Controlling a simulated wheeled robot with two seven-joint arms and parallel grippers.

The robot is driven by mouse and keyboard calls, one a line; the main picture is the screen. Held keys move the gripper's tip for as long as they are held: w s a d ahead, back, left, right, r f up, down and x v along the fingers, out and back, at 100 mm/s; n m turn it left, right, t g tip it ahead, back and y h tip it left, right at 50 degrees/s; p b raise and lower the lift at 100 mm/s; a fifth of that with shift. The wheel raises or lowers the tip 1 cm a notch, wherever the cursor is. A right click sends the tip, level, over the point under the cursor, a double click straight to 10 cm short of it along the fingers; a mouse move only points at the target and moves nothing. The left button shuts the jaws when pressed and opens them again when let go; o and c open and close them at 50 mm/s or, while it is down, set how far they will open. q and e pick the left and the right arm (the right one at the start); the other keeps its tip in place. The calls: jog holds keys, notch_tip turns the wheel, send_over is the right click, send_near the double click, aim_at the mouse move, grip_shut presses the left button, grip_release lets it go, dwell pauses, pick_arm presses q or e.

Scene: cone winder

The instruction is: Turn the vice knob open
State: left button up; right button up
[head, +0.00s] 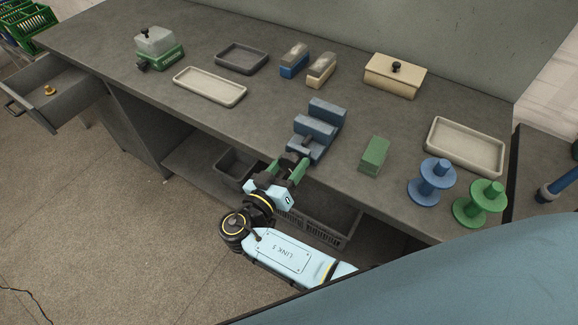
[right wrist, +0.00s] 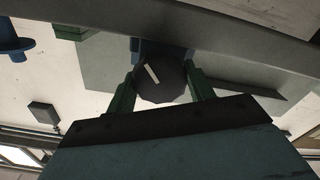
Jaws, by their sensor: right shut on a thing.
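The blue-grey vice (head: 318,128) stands at the front edge of the workbench in the head view. Its dark round knob (right wrist: 160,80) shows in the right wrist view, with a short white mark that leans to one side. My right gripper (head: 291,168) is at the front of the vice, and its green fingers are shut on the knob, one on each side. The fingers also show in the right wrist view (right wrist: 161,92). In the head view the gripper mostly hides the knob. My left gripper is not in view.
A green block (head: 374,155) lies right of the vice, with a blue spool (head: 432,183) and a green spool (head: 479,204) beyond it. A grey crate (head: 335,222) sits under the bench. An open drawer (head: 55,95) juts out at the left.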

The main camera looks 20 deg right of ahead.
jog(key=shift+n, duration=0.6)
jog(key=o, duration=1)
jog(key=b+v, duration=0.2)
jog(key=v, duration=1.1)
jog(key=shift+s+a+b, duration=0.15)
jog(key=shift+a+b, duration=0.05)
jog(key=shift+b, duration=0.1)
